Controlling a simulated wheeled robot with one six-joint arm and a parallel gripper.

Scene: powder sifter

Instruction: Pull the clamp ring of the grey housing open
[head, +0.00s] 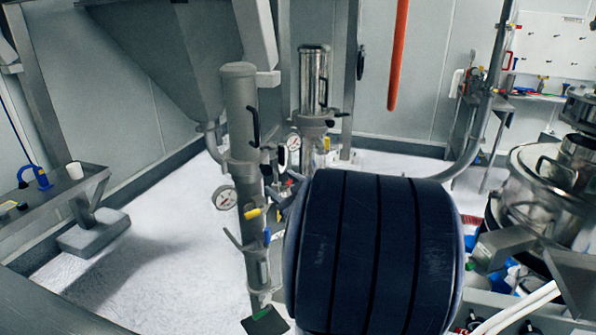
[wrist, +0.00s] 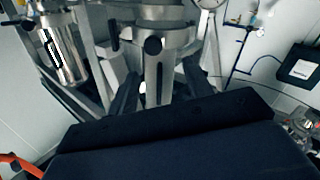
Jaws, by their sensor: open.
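The grey housing (head: 239,105) stands upright left of centre in the head view, with a black handle and a pressure gauge. In the wrist view, which looks turned over, the grey housing (wrist: 165,12) fills the top middle. A grey collar (wrist: 178,47) with a dark round knob crosses it; it looks like the clamp ring, but I cannot be sure. My gripper (wrist: 160,86) is open, its two dark fingers apart on either side of a slotted grey part below the collar. I cannot tell whether they touch it. In the head view my gripper is hidden behind my arm.
A shiny steel cylinder (head: 313,78) stands close beside the housing, and a grey hopper (head: 175,50) hangs behind. Steel machinery (head: 540,180) stands at the right. A bench (head: 50,195) is at the left. An orange hose (head: 397,55) hangs down. The floor left of the housing is clear.

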